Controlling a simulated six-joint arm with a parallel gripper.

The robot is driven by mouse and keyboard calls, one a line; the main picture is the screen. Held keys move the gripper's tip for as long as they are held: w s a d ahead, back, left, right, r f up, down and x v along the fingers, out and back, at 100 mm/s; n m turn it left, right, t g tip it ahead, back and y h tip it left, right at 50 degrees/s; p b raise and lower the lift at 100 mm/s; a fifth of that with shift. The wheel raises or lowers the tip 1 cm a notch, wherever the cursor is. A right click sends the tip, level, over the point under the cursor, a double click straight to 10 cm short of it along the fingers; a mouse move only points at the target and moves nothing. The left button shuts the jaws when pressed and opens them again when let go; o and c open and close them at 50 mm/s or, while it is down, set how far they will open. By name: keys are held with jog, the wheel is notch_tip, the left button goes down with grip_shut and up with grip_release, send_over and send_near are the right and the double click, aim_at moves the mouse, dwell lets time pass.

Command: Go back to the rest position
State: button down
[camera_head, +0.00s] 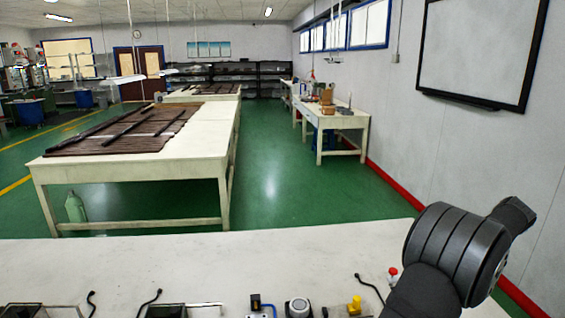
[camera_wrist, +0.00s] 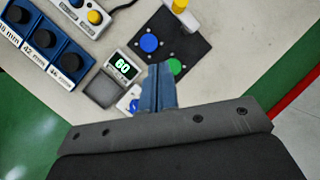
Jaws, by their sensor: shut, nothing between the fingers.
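My gripper (camera_wrist: 158,70) shows in the wrist view with its blue-grey fingers closed together and nothing between them. Its fingertips appear in front of a small scale-like device with a green "60" display (camera_wrist: 122,67) and a dark panel (camera_wrist: 168,48) carrying a blue button (camera_wrist: 149,43) and a green button (camera_wrist: 175,66). I cannot tell how high the fingers are above them. In the head view my dark arm link (camera_head: 455,255) rises at the lower right; the gripper is outside that view.
Blue blocks with black knobs (camera_wrist: 42,42) stand at the left in the wrist view. A wall with a whiteboard (camera_head: 480,45) stands right.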

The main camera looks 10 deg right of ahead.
jog(key=shift+w+d+r+n+g+h, duration=0.2)
jog(key=shift+w+r+n+g+h, duration=0.15)
jog(key=shift+w+r+n+g, duration=0.35)
jog(key=shift+w+d+r+n+g+h, duration=0.2)
jog(key=shift+w+r+n+g+h, duration=0.2)
jog(key=shift+w+r+n, duration=0.5)
jog(key=shift+s+r, duration=0.1)
jog(key=c, duration=1.8)
grip_release()
jog(key=shift+a, duration=0.1)
jog(key=shift+c, duration=0.2)
jog(key=o, duration=1.8)
jog(key=w+a+r+n+g+h, duration=0.1)
jog(key=w+a+r+n, duration=0.1)
jog(key=w+a+r, duration=0.2)
jog(key=w+a, duration=0.3)
jog(key=shift+w+r+n+g, duration=0.2)
jog(key=shift+w+n+g, duration=0.1)
jog(key=shift+o, duration=0.2)
jog(key=shift+w+a+h, duration=0.1)
jog(key=shift+a+h, duration=0.05)
jog(key=shift+h, duration=0.2)
notch_tip(320, 180, down, 10)
jog(key=shift+r, duration=0.15)
notch_tip(320, 180, up, 10)
